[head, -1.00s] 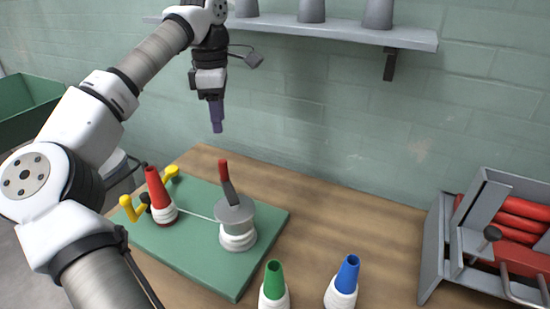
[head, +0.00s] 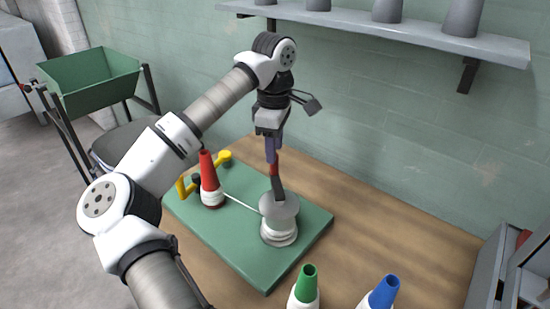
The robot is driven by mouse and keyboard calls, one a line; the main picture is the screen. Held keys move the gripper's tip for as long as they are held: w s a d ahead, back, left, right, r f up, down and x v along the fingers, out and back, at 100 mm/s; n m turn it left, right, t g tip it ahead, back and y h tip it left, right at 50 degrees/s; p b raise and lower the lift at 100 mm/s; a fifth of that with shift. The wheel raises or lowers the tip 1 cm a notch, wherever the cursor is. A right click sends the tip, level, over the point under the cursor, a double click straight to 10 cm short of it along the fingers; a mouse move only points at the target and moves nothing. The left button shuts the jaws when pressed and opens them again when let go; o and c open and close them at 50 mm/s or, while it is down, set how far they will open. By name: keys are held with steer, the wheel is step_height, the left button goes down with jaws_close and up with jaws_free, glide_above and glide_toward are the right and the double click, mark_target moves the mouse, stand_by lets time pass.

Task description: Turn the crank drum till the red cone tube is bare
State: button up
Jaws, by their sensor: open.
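The red cone tube (head: 208,172) stands upright on the green board, with white yarn wound around its lower part. A white strand (head: 240,203) runs from it to the crank drum (head: 280,210).
The green board (head: 250,268) lies on a wooden table. Yellow pegs (head: 186,187) stand by the red cone. A green cone (head: 306,285) and a blue cone (head: 383,292) stand in front. A grey rack (head: 490,285) is at right, and a shelf (head: 430,38) runs along the wall.

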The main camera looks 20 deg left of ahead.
mark_target(274, 174)
steer(key=shift+f+p, duration=0.35)
steer(key=shift+f, duration=2)
jaws_close()
